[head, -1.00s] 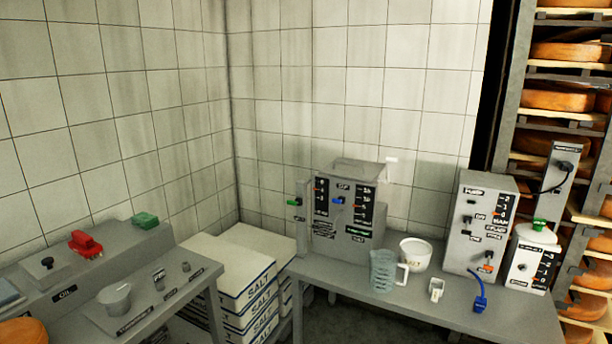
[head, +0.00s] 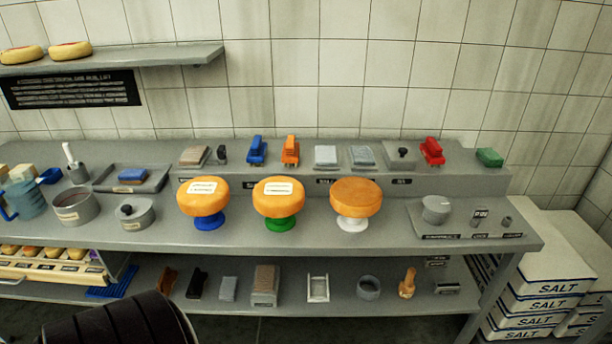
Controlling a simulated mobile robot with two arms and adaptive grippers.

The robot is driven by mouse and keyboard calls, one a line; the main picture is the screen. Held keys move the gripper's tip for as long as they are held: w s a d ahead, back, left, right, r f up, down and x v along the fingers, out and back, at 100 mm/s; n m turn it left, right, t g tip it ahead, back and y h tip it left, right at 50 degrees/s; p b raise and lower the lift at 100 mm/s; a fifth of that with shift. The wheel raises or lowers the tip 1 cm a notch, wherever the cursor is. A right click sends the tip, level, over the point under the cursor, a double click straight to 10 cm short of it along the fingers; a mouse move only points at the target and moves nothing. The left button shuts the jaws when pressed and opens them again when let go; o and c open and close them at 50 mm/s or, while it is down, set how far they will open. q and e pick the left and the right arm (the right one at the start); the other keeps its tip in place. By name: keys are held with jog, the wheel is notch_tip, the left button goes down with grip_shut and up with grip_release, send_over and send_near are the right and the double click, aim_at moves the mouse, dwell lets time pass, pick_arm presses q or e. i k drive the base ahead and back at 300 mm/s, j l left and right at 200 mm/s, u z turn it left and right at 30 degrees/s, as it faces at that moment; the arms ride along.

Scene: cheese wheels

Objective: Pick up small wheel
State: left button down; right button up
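Three orange cheese wheels stand in a row on the grey bench: one on a blue stand (head: 204,195), one on a green stand (head: 279,196), and one on a white stand (head: 356,196). The first two carry pale labels on top; the third shows none. They look close in size. Two yellowish wheels, one at the far left (head: 22,54) and one beside it (head: 70,51), lie on the wall shelf. I cannot tell which wheel is the small one. Neither gripper is in view.
Salt boxes (head: 545,262) stand at the right. A dark ribbed object (head: 120,322) blocks the bottom left.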

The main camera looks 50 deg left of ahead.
aim_at(351, 197)
jog(key=u, duration=1.15)
